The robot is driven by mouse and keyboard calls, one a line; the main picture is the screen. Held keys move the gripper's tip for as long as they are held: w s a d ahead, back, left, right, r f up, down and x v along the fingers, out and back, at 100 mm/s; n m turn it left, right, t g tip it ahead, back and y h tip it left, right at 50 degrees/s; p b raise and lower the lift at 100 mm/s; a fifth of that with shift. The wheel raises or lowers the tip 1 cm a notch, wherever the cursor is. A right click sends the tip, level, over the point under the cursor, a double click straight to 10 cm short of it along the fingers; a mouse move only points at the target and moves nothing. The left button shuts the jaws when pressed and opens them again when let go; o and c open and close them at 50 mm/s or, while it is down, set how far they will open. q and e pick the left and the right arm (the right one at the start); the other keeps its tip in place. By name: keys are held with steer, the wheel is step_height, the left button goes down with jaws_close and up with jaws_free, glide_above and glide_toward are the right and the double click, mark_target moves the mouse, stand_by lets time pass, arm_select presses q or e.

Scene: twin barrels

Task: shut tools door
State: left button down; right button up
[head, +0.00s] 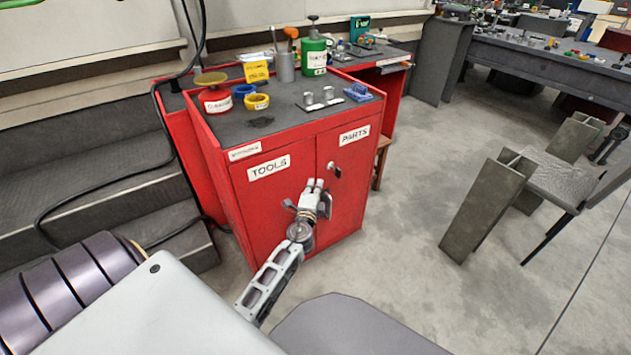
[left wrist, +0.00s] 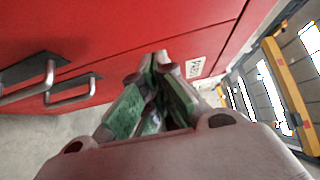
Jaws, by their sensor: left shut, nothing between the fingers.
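The red cabinet (head: 225,180) stands ahead of me with two front doors. The tools door (head: 270,195), on the left, carries a white TOOLS label and looks flush with the parts door (head: 348,190) on the right. In the left wrist view both metal door handles (left wrist: 35,85) show at the left, one on each side of the seam. My left gripper (head: 315,183) is shut and empty, in front of the doors near the seam and partly hiding the handles. Its fingertips (left wrist: 160,58) appear close to the red front; contact cannot be told. My right gripper is not in view.
A key sits in the parts door. Grey steps (head: 110,180) lie left of the cabinet. Grey beams (head: 490,200) and a chair stand at the right, with clear floor between.

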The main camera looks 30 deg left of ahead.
arm_select(q)
steer(key=shift+v, duration=2.05)
steer(key=shift+f, duration=0.1)
